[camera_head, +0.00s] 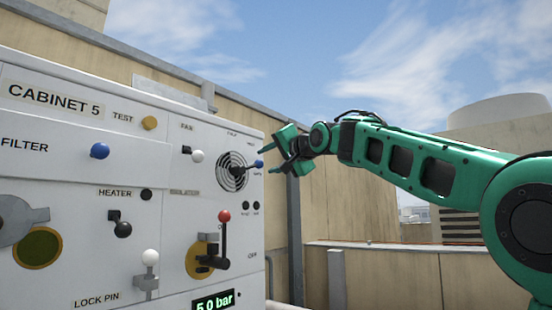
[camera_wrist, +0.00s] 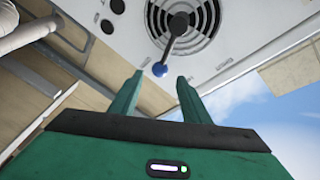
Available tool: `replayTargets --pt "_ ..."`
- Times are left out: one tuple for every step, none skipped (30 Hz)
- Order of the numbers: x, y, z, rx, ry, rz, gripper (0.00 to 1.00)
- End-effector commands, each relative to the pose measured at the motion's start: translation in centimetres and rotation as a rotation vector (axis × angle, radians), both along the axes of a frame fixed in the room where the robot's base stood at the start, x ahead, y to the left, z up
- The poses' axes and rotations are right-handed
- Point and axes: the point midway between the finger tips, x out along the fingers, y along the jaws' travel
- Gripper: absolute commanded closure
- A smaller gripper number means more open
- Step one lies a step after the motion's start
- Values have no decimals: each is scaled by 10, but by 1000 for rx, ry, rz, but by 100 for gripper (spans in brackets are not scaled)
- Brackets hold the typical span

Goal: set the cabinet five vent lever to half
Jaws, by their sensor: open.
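The vent lever is a dark arm with a blue ball knob (camera_head: 258,163), mounted over a round black vent grille (camera_head: 231,178) at the right of the cabinet five panel. In the head view it points right and slightly up from its hub, beside a small label. The small labels around the grille are too blurred to read surely. In the wrist view the lever's blue knob (camera_wrist: 159,69) appears between the fingertips, just beyond them. My gripper (camera_head: 274,155) is open and empty, right of the knob, with its fingers pointing at the panel. It also shows in the wrist view (camera_wrist: 159,80).
Left and below on the panel are a white fan knob (camera_head: 197,156), a red-topped isolator lever (camera_head: 224,216), a heater lever (camera_head: 122,229), a white lock pin (camera_head: 150,257) and a 5.0 bar display (camera_head: 213,302). Open air lies right of the panel's edge.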

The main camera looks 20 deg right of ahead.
Motion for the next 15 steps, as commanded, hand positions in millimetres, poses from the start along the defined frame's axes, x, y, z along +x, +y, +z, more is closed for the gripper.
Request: replayTargets --pt "10 3 -1 2 2 2 57" --pt "14 4 -1 2 2 2 57" --pt "20 6 -1 0 2 1 57" --pt "24 7 -1 1 1 1 57" --pt "27 8 -1 0 1 2 57" --pt "31 9 -1 0 1 2 57" --pt "34 10 0 0 1 1 57" --pt "36 10 0 0 1 1 57" --pt "40 11 -1 0 0 0 57" --pt "41 11 -1 0 1 -1 57" --pt "43 12 -1 0 0 0 57" --pt "44 12 0 0 0 0 57" --pt "44 13 0 -1 0 0 57" --pt "45 13 0 -1 0 0 57" --pt "45 13 0 -1 0 0 57"
